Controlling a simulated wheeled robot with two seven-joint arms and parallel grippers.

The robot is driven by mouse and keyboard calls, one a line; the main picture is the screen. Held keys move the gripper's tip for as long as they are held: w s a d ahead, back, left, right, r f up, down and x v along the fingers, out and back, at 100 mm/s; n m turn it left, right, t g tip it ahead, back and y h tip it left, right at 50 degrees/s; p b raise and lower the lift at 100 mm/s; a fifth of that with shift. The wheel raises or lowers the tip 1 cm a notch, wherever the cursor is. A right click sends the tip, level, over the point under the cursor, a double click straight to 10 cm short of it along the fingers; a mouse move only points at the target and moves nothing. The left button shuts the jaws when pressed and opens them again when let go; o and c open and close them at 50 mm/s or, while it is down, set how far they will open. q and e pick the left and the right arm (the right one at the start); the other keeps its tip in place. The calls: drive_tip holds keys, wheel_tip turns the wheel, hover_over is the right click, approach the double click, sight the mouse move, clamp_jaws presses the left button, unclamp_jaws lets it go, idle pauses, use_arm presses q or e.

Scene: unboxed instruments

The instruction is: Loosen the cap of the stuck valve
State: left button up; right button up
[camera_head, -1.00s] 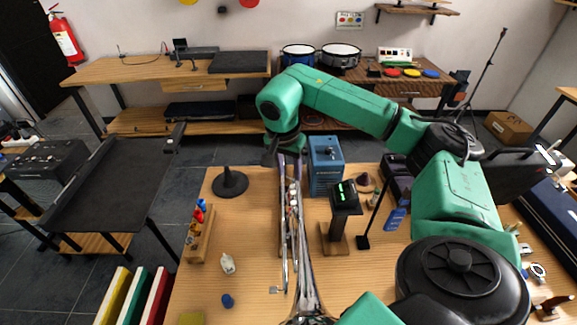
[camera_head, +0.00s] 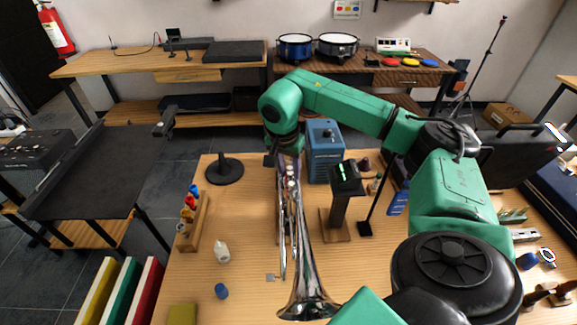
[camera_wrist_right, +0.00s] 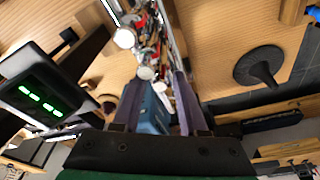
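A silver trumpet (camera_head: 294,235) lies lengthwise on the wooden table, its flared bell toward me. Its valves (camera_head: 291,183) are near the far end, partly hidden by my right gripper. In the right wrist view, several round silver valve caps (camera_wrist_right: 125,38) run in a row, the nearest close to the gap between the fingers. I cannot tell which valve is stuck. My right gripper (camera_wrist_right: 157,90) is open, its two fingers apart with nothing held between them. In the head view the right gripper (camera_head: 286,158) hangs just over the valve end. My left gripper is not in view.
A black post with a green display (camera_head: 346,180) stands right of the trumpet, with a blue box (camera_head: 325,155) behind it. A black round stand (camera_head: 223,172), a rack of small bottles (camera_head: 194,220), a white bottle (camera_head: 222,251) and a blue cap (camera_head: 221,291) lie left.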

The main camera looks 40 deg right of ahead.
clamp_jaws()
drive_tip(key=shift+n, duration=1.2)
drive_tip(key=n+t, duration=0.1)
drive_tip(key=n, duration=0.3)
drive_tip(key=shift+s+d+n+y, duration=0.1)
drive_tip(key=shift+n+y, duration=0.2)
drive_tip(key=shift+y, duration=0.1)
drive_tip(key=shift+o, duration=0.2)
unclamp_jaws()
drive_tip(key=shift+n, duration=0.5)
drive_tip(key=shift+o, duration=0.7)
drive_tip(key=shift+w, duration=0.2)
drive_tip(key=shift+s, duration=0.1)
